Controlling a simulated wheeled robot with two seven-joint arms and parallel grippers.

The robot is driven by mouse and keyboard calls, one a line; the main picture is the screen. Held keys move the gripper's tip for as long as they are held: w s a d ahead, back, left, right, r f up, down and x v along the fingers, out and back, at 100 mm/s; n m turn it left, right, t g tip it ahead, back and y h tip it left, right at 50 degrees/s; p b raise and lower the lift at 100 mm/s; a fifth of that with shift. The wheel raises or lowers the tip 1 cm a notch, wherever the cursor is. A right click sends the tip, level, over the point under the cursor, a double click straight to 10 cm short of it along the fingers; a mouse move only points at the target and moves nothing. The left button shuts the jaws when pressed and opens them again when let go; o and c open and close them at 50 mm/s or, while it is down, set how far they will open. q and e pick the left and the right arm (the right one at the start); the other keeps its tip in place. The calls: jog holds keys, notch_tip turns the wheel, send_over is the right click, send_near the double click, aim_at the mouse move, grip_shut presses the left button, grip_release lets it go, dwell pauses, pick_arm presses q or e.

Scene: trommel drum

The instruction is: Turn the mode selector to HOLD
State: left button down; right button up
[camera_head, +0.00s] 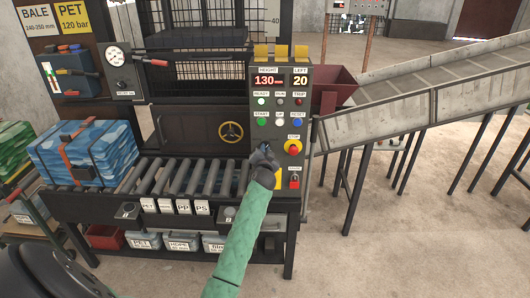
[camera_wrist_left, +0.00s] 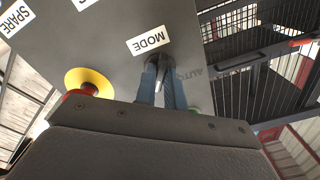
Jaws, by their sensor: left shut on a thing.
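The mode selector sits on the dark control panel (camera_head: 285,80), under the white MODE label (camera_wrist_left: 149,40). In the left wrist view a small dark part of the selector (camera_wrist_left: 160,62) shows between my fingers, and the rest is hidden. My left gripper (camera_head: 264,154) covers the selector in the head view. In the left wrist view its two blue-grey fingers (camera_wrist_left: 162,82) are shut on the selector. The selector's pointing direction and the HOLD mark cannot be made out. My right gripper is not in view.
A red stop button (camera_head: 293,147) with a yellow collar is close beside my gripper; it also shows in the left wrist view (camera_wrist_left: 88,82). Coloured buttons (camera_head: 280,122) sit above. A roller table (camera_head: 190,178) lies left, a conveyor (camera_head: 420,105) right.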

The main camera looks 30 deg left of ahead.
pick_arm(q)
jog(key=shift+m, duration=1)
jog(key=c, duration=1.5)
grip_release()
